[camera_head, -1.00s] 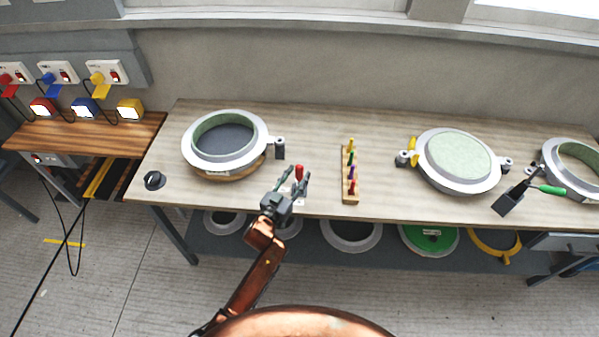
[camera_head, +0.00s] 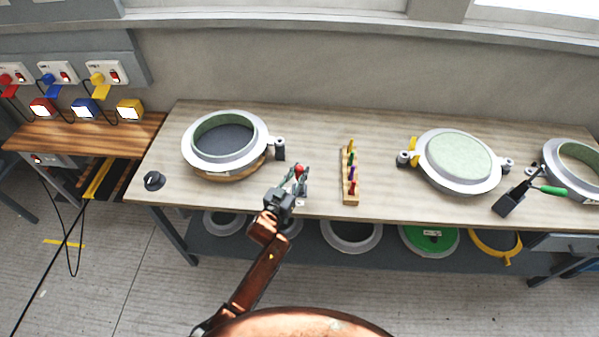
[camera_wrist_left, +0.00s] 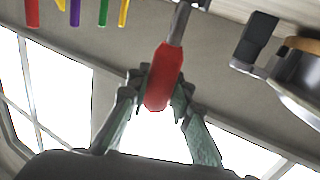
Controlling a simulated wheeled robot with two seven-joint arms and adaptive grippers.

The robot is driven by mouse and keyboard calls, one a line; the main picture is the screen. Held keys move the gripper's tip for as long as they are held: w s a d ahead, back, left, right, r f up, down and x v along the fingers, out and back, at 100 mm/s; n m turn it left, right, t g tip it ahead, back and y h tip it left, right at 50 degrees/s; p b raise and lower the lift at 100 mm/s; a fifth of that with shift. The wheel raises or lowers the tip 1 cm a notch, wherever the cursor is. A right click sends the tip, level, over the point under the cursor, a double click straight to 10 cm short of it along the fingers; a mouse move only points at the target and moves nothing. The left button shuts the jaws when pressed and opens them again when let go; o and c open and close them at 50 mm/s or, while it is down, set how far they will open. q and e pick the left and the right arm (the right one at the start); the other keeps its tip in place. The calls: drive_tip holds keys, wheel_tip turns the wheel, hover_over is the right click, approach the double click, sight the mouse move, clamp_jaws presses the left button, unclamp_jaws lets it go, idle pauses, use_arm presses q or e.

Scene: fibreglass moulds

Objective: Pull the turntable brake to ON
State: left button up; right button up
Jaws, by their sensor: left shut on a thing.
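The brake lever has a red grip (camera_wrist_left: 162,78) on a grey metal rod (camera_wrist_left: 180,22). In the head view the red grip (camera_head: 299,170) shows at the front of the bench, right of the round mould on the turntable (camera_head: 238,171). My left gripper (camera_head: 300,178) is shut on the red grip. In the left wrist view its two fingers (camera_wrist_left: 160,92) press on both sides of the grip. The lever's base is mostly hidden behind the gripper. No ON marking can be read. My right gripper is not in view.
A wooden rack (camera_head: 350,198) with several coloured-handled tools stands right of the lever. A black knob (camera_head: 153,181) is at the bench's left front. Bench between is clear.

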use_arm(q)
clamp_jaws()
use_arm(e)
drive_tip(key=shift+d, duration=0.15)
use_arm(q)
drive_tip(key=shift+s+f+b, duration=0.15)
drive_tip(key=shift+f+b, duration=0.05)
drive_tip(key=shift+b, duration=0.25)
drive_tip(key=s+m+t+h+b, duration=0.1)
drive_tip(key=b, duration=0.2)
drive_tip(key=s+f+m+t+h+b, duration=0.1)
drive_tip(key=b, duration=0.3)
drive_tip(key=s+t+h+b, duration=0.1)
drive_tip(key=s+t+b, duration=0.1)
drive_tip(key=b, duration=0.1)
drive_tip(key=shift+f+m, duration=0.3)
drive_tip(key=shift+m, duration=0.1)
drive_tip(key=shift+s+m+t+h+b, duration=0.6)
drive_tip(key=shift+b, duration=0.8)
drive_tip(key=shift+r, duration=0.1)
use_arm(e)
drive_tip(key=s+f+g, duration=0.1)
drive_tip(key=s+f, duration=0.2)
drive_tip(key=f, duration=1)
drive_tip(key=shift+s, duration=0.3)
